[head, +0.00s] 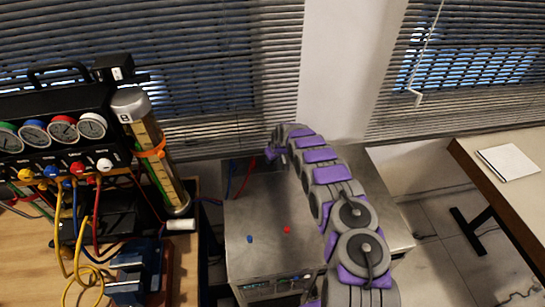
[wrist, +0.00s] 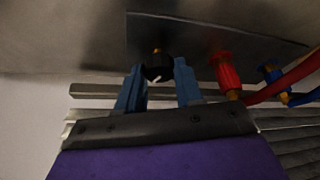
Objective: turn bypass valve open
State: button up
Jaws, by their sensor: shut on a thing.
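In the wrist view, a black knob (wrist: 157,64) with a small white mark sits on a brass stem under the grey metal panel; I take it to be the bypass valve. The two blue fingers of my gripper (wrist: 159,80) stand on either side of the knob and are shut on it. The white mark on the knob points obliquely. In the head view my arm reaches over the grey metal cabinet (head: 262,208) to its far side. There the gripper's end is largely hidden, and the knob cannot be seen.
Right of the knob are a red fitting (wrist: 226,72) and a blue fitting (wrist: 272,75), with hoses close by. A gauge rig (head: 60,130) stands on the wooden bench at left. A table with a white paper pad (head: 508,162) is at right.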

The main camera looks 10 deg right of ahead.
jog(key=shift+w+d+f+n+y+b, duration=0.1)
jog(key=shift+n+y+b, duration=0.3)
jog(key=shift+n, duration=0.8)
jog(key=shift+n+g+b, duration=0.4)
jog(key=shift+n+b, duration=0.1)
jog(key=shift+n, duration=0.3)
jog(key=shift+y, duration=0.3)
jog(key=shift+d+n, duration=0.1)
jog(key=shift+n, duration=0.3)
jog(key=o, duration=1)
jog(key=shift+o, duration=0.2)
